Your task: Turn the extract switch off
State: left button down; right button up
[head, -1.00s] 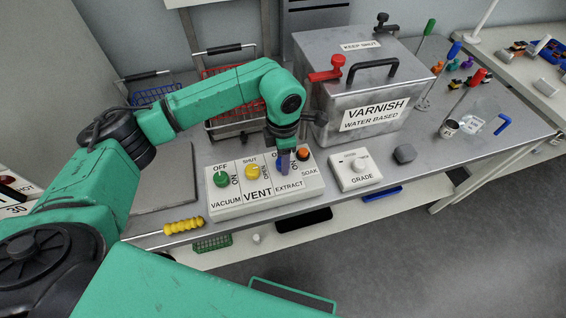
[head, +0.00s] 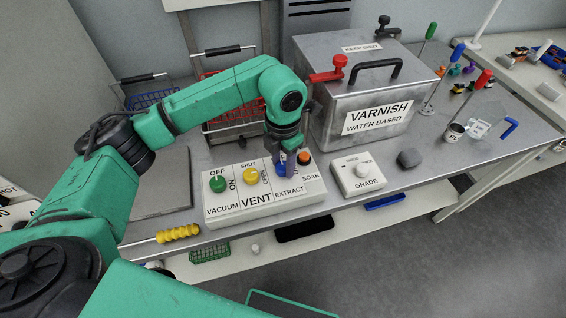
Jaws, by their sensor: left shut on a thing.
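The extract switch is a blue knob (head: 281,169) on the white switch panel (head: 240,215), above the word EXTRACT. My left gripper (head: 284,158) comes down from above and is shut on this knob, covering part of it. The knob's pointer and its exact angle are hidden by the fingers, and most of its off/on lettering is covered too. My right gripper is not in view.
On the same panel are a green vacuum knob (head: 218,184), a yellow vent knob (head: 250,175) and an orange soak knob (head: 304,157). A white grade box (head: 356,176) stands to the right. A metal varnish tank (head: 335,130) stands close behind.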

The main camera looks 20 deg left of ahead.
aim_at(283, 165)
pick_arm(q)
jog(key=shift+w+r, duration=0.1)
jog(key=shift+c, duration=1.9)
grip_release()
notch_tip(283, 165, up, 14)
jog(key=b, duration=0.1)
jog(key=shift+r, duration=0.25)
